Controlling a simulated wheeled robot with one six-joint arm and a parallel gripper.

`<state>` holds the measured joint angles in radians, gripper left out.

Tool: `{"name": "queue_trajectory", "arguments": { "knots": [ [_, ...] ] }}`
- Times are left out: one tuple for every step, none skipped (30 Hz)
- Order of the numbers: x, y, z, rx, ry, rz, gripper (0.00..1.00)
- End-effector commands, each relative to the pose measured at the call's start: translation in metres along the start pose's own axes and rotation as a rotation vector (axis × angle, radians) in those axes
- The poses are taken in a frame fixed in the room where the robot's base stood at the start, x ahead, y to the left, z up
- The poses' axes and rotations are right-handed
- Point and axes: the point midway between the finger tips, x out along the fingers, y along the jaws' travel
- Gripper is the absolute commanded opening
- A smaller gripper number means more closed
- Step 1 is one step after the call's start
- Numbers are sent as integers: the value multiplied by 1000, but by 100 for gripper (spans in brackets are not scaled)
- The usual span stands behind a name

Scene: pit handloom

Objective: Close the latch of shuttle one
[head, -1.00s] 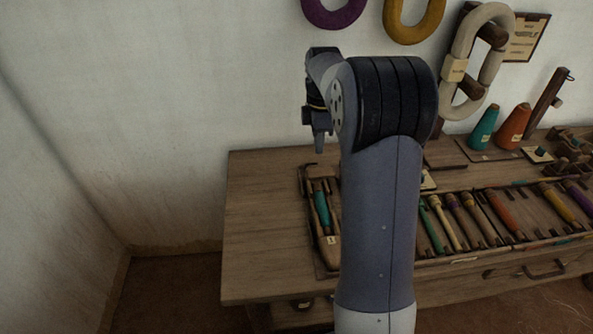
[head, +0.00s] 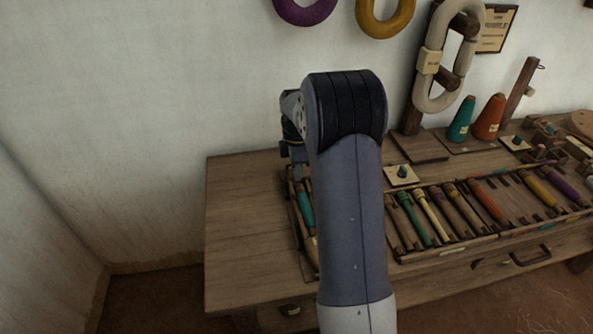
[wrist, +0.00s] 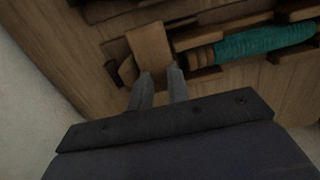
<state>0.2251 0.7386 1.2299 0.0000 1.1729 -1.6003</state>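A wooden shuttle with a teal bobbin (head: 306,208) lies in a narrow tray at the left of the bench, partly hidden behind my arm. In the wrist view the teal bobbin (wrist: 262,42) runs to the upper right, with a dark and brown end at its left. A tan flat piece (wrist: 151,50) stands beside that end; I cannot tell whether it is the latch. My gripper (wrist: 160,74) is open, with a gap between its fingertips. The fingertips are just below the tan piece; contact is unclear. In the head view my fingertips are hidden.
A long rack (head: 455,247) of coloured bobbins lies right of my arm. Teal (head: 461,120) and orange (head: 488,118) cones stand at the back. The bench top (head: 240,225) is clear at left.

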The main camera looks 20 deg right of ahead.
Motion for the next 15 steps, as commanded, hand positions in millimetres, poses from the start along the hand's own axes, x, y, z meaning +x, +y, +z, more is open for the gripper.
{"name": "queue_trajectory", "arguments": {
  "knots": [
    [0, 0, 0, 0, 0, 0, 17],
    [0, 0, 0, 0, 0, 0, 17],
    [0, 0, 0, 0, 0, 0, 17],
    [0, 0, 0, 0, 0, 0, 17],
    [0, 0, 0, 0, 0, 0, 17],
    [0, 0, 0, 0, 0, 0, 16],
    [0, 0, 0, 0, 0, 0, 13],
    [0, 0, 0, 0, 0, 0, 11],
    [0, 0, 0, 0, 0, 0, 8],
    [0, 0, 0, 0, 0, 0, 5],
    [0, 0, 0, 0, 0, 0, 3],
    [0, 0, 0, 0, 0, 0, 0],
    [0, 0, 0, 0, 0, 0, 0],
    [0, 0, 0, 0, 0, 0, 0],
    [0, 0, 0, 0, 0, 0, 0]
  ]
}}
